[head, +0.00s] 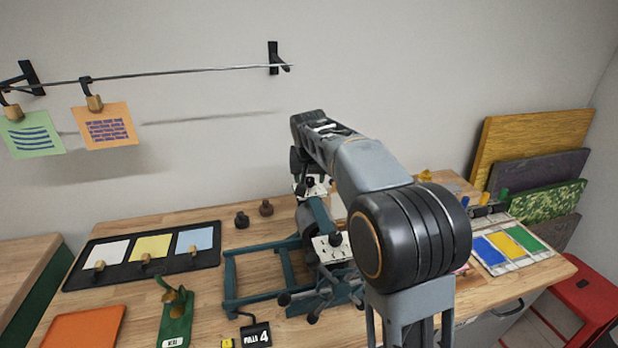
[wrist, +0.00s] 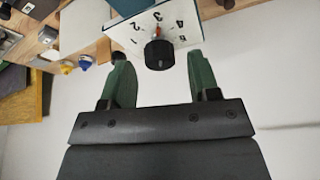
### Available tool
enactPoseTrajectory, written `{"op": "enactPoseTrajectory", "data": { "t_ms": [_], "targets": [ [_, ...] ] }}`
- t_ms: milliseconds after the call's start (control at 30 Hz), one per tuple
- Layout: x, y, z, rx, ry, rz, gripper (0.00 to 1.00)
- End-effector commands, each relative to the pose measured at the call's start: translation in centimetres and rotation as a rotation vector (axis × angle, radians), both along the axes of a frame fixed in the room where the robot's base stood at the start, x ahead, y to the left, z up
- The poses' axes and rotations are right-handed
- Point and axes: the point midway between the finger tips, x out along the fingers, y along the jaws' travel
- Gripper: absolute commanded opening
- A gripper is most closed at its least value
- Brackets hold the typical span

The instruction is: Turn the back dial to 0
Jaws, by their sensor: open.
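The back dial is a black knob (wrist: 159,55) on a white plate (wrist: 143,34) with printed numbers in the wrist view. An orange mark on it points at about the 3. My gripper (wrist: 158,62) has green fingers, open on both sides of the knob, with a gap at each side. In the head view the back dial's white plate (head: 302,189) shows on the teal press (head: 318,222), partly hidden by my arm. A second, front dial (head: 336,239) sits on a white plate nearer the camera. My fingers are hard to make out in the head view.
A black tray (head: 146,271) with three cards lies left. A colour palette (head: 512,246) lies right. A rail (head: 180,72) hangs above.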

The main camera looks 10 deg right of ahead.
Motion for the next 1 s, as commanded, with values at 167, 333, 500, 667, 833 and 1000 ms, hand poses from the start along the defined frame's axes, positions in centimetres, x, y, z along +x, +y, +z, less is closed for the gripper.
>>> {"op": "enactPoseTrajectory", "data": {
  "t_ms": [167, 333, 500, 667, 833, 1000],
  "targets": [
    [0.39, -0.10, -1.00, 0.000, 0.001, 0.000, 0.56],
    [0.48, -0.10, -1.21, 0.000, 0.000, 0.001, 0.56],
    [0.48, -0.09, -1.22, 0.000, 0.000, 0.001, 0.56],
    [0.46, -0.07, -1.20, 0.000, 0.000, 0.001, 0.41],
    [0.46, -0.07, -1.19, 0.000, 0.000, 0.001, 0.25],
    [0.46, -0.07, -1.18, 0.000, 0.000, 0.001, 0.09]
  ]
}}
